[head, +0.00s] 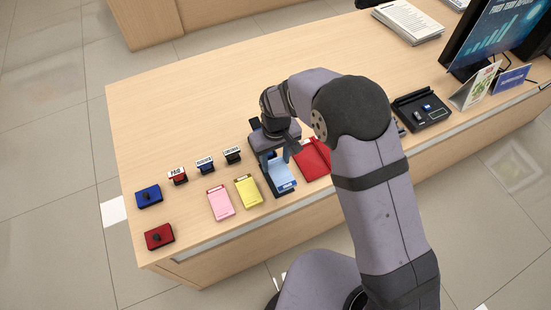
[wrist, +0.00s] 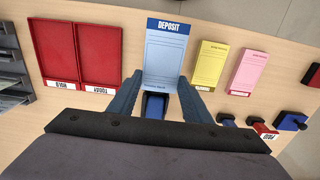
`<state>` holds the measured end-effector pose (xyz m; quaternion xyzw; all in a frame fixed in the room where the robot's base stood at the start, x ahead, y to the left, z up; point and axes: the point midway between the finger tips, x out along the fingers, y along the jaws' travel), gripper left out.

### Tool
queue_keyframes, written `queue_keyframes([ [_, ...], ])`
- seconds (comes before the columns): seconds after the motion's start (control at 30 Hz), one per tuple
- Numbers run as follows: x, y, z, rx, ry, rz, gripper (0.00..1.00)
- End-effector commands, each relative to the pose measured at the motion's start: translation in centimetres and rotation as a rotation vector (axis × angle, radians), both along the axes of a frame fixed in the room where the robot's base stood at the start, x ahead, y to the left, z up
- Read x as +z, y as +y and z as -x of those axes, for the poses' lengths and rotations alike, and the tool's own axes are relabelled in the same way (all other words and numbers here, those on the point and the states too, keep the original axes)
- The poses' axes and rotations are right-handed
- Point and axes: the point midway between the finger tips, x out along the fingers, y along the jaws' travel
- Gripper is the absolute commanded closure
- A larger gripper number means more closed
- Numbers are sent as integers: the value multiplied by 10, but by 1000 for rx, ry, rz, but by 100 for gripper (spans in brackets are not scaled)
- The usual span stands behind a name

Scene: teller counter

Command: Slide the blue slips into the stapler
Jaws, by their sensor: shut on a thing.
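The blue slips (head: 284,178) lie at the counter's front side, between the yellow pad and the red trays. In the wrist view the blue slips (wrist: 170,48) show a dark "DEPOSIT" header at the far end. My gripper (wrist: 160,76) has its fingers on either side of the slips' near end, shut on them; it also shows in the head view (head: 279,158). A dark blue part (wrist: 153,106), seemingly of the stapler, shows between the fingers just behind the slips' near edge. I cannot tell whether the slips touch it. Much of the stapler is hidden by my gripper and wrist.
A yellow pad (head: 247,191) and a pink pad (head: 220,203) lie left of the slips. Several stamps, including PAID (head: 178,176), and blue (head: 148,196) and red (head: 159,236) ink pads stand farther left. Red trays (head: 313,160) lie right. The counter's back left is clear.

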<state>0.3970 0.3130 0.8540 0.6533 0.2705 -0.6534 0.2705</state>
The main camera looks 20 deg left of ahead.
Motion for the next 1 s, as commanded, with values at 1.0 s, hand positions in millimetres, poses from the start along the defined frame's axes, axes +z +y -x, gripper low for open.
queue_keyframes([
  [1.0, -60, 7, -7, 1, -1, -1, 78],
])
